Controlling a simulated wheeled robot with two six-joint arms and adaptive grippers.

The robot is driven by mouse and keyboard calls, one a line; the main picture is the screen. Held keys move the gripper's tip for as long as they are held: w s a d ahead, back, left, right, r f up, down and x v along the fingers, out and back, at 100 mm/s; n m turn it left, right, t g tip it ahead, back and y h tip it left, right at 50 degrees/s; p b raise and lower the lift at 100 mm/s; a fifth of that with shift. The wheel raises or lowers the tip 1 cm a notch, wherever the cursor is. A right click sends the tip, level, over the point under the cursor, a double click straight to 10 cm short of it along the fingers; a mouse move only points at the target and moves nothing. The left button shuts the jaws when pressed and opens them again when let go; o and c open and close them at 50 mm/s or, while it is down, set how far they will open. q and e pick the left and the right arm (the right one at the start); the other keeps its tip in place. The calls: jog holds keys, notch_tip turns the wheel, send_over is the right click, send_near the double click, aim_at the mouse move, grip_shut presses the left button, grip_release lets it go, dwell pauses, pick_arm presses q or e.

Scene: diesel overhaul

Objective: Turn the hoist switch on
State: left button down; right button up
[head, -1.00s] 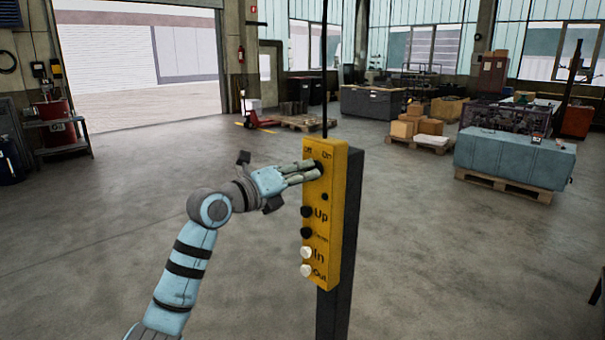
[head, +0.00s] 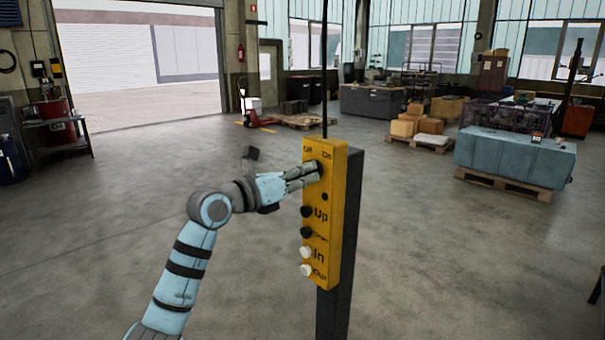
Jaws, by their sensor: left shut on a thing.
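The yellow hoist control box (head: 336,222) stands upright on a dark post at the centre of the head view. Its top edge carries "Off" at the left and "On" at the right. The hoist switch (head: 319,164) sits below these labels and is mostly hidden by my fingers, so I cannot tell which label it points to. My left gripper (head: 314,172) comes in from the left and is shut on the switch. Below it are black Up and Down buttons and white In and Out buttons. My right gripper is not in view.
A dark cable rises from the box. The floor around the post is clear. Behind at the right are a blue-covered block (head: 510,160) on a pallet and cardboard boxes (head: 408,125). A red pallet jack (head: 252,115) stands farther back.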

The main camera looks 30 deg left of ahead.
pick_arm(q)
jog(key=m+b, duration=0.1)
jog(key=m, duration=1.1)
jog(key=shift+b, duration=0.3)
jog(key=shift+m, duration=0.3)
jog(key=c, duration=1.6)
grip_release()
jog(key=shift+w, duration=0.1)
jog(key=shift+a, duration=0.1)
